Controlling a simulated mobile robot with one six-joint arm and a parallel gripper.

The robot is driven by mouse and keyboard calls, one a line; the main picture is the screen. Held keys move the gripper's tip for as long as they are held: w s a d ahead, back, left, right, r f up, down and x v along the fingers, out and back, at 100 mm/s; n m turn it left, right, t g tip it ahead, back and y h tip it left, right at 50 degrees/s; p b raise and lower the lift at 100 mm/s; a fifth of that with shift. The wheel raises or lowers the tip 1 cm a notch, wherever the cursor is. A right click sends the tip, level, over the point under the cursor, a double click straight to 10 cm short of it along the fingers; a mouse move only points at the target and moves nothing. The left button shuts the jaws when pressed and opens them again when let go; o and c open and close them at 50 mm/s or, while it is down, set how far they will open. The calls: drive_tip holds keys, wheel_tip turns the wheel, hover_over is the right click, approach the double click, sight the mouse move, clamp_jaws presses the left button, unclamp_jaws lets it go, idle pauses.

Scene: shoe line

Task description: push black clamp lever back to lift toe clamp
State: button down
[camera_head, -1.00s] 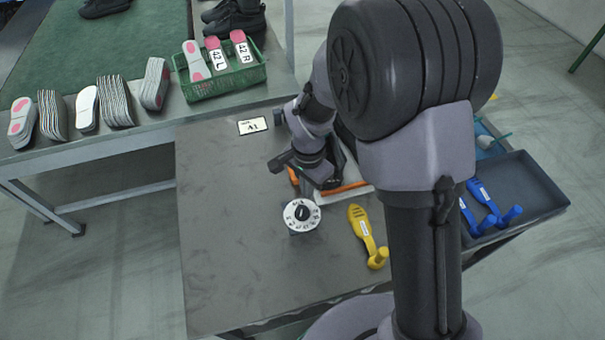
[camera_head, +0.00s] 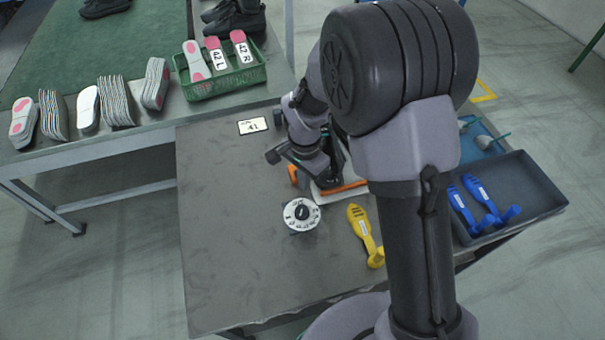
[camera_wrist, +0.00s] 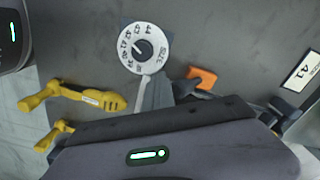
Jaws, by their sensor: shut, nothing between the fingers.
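My wrist and arm hide most of the fixture. An orange part (camera_head: 350,187) and a pale plate edge show beneath my wrist, and an orange block (camera_wrist: 200,78) shows in the wrist view. I cannot make out the toe clamp. My gripper (camera_head: 325,180) is shut and empty, low over the fixture, nearer me than the black knob. Its fingertips are mostly hidden, so contact cannot be told.
A white numbered dial (camera_head: 302,214) and a yellow tool (camera_head: 363,232) are on the grey table (camera_head: 225,240). A dark tray (camera_head: 535,190) with blue tools is at right. A green basket (camera_head: 225,80) and insoles are on the bench behind. The table's left side is clear.

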drive_tip(key=shift+s+d, duration=0.15)
drive_tip(key=shift+s, duration=0.5)
wheel_tip(320, 180, up, 9)
drive_tip(key=p, duration=0.6)
drive_tip(key=s+d+r+n+t+y, duration=0.15)
drive_tip(key=s+d+r, duration=0.3)
drive_tip(key=r, duration=0.45)
drive_tip(key=s+d+r+n+t, duration=0.1)
drive_tip(key=s+d+r+t, duration=0.15)
drive_tip(key=s+r, duration=0.45)
drive_tip(key=s+d+r+n+t, duration=0.1)
drive_tip(key=s+r+n, duration=0.1)
drive_tip(key=s+r, duration=0.3)
drive_tip(key=shift+s+d+t+b, duration=0.35)
drive_tip(key=shift+s+d+t, duration=0.05)
drive_tip(key=shift+s, duration=0.6)
